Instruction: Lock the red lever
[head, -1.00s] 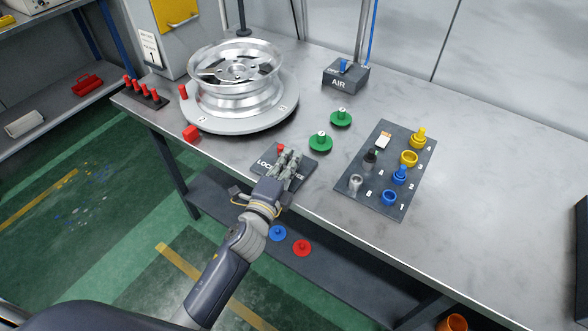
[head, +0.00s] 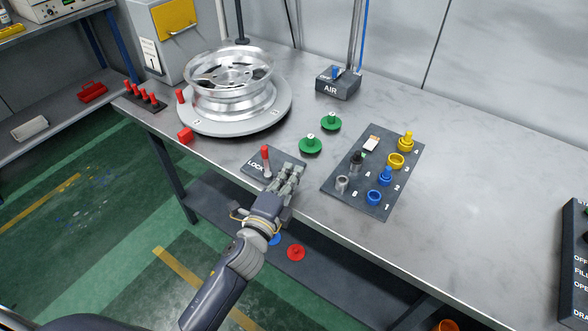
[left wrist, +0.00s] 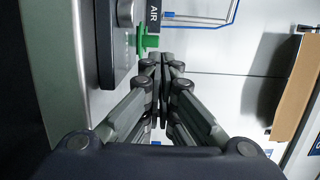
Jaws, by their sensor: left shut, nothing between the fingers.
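The red lever (head: 266,154) stands up from a dark plate marked LOCK (head: 253,167) near the table's front edge. Its red grip and pale lower stalk show, and the rest of the plate's lettering is covered. My left gripper (head: 294,170) is shut and empty, just right of the lever over the plate's right side. A gap shows between the fingers and the lever. In the left wrist view the closed fingers (left wrist: 163,62) point away from the camera with nothing between them. My right gripper is not in view.
A wheel rim (head: 232,88) stands on a round grey base (head: 212,128) behind left. Two green knobbed discs (head: 311,145) lie behind the plate. A dark board (head: 334,187) with blue and yellow parts lies right. The AIR box (head: 338,83) stands at back.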

